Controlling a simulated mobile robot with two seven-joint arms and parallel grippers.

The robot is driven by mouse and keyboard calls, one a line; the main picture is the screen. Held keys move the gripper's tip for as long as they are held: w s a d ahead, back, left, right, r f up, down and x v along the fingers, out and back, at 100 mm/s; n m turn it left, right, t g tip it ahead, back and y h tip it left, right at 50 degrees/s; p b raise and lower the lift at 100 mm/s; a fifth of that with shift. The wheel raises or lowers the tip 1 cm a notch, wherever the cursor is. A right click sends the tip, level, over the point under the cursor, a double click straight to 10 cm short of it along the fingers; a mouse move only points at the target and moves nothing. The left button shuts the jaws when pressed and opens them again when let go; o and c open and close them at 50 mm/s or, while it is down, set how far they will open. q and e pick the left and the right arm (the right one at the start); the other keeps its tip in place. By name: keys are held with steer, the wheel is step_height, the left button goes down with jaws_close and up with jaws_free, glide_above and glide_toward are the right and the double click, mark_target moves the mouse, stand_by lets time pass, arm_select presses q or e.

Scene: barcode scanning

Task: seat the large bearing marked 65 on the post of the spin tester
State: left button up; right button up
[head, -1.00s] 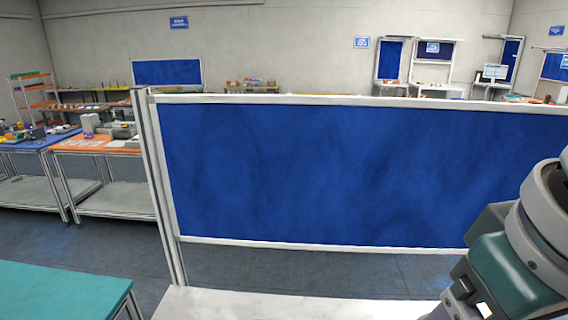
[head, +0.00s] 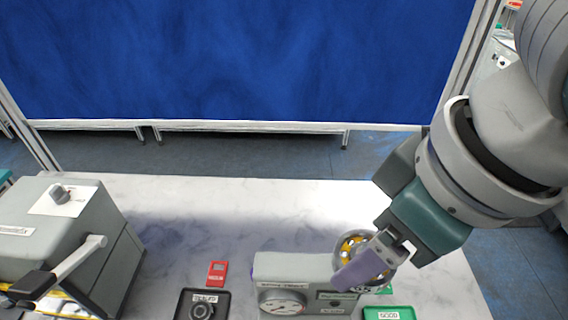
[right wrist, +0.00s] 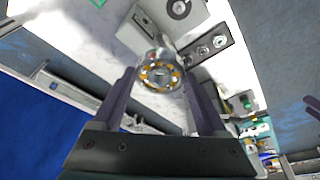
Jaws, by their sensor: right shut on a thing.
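The large bearing (head: 347,245), a metal ring with a yellow cage, is in my right gripper (head: 366,266). It also shows between the fingertips in the right wrist view (right wrist: 160,75). I cannot read a 65 on it. In the head view the bearing is tilted towards the camera, at the right end of a grey box with a round dial, which looks like the spin tester (head: 262,266). The post is hidden behind the bearing and fingers, and I cannot tell whether the bearing touches it. My left gripper is not in view.
A large grey machine with a lever (head: 85,225) stands at the left. A red device (head: 217,272), a black tray (head: 182,304) holding a dark round part, and a green tray marked GOOD (head: 390,312) are nearby. The white bench (head: 250,205) is clear behind them.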

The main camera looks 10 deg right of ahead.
steer(key=a+f+n+b, duration=0.1)
steer(key=f+b, duration=0.3)
steer(key=f, duration=0.4)
steer(key=s+a+f+n+g+y+b, duration=0.1)
steer(key=f+n+b, duration=0.3)
steer(key=f, duration=0.4)
steer(key=a+f+n+b, duration=0.2)
steer(key=f+n+b, duration=0.1)
steer(key=f+b, duration=0.3)
steer(key=shift+s+a+f+g+y, duration=0.15)
steer(key=shift+s+f, duration=0.05)
steer(key=shift+f, duration=0.3)
steer(key=shift+s+a+f+g+y, duration=0.15)
steer(key=shift+s+f, duration=0.05)
steer(key=shift+f, duration=0.3)
step_height(320, 180, down, 4)
steer(key=b, duration=0.5)
steer(key=shift+d+r, duration=0.1)
steer(key=shift+r, duration=0.05)
steer(key=shift+f, duration=0.5)
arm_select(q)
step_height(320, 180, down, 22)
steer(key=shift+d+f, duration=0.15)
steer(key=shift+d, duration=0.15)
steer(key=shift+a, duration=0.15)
arm_select(e)
steer(key=shift+f, duration=0.35)
steer(key=shift+f, duration=0.45)
steer(key=shift+f, duration=0.35)
steer(key=o, duration=1.6)
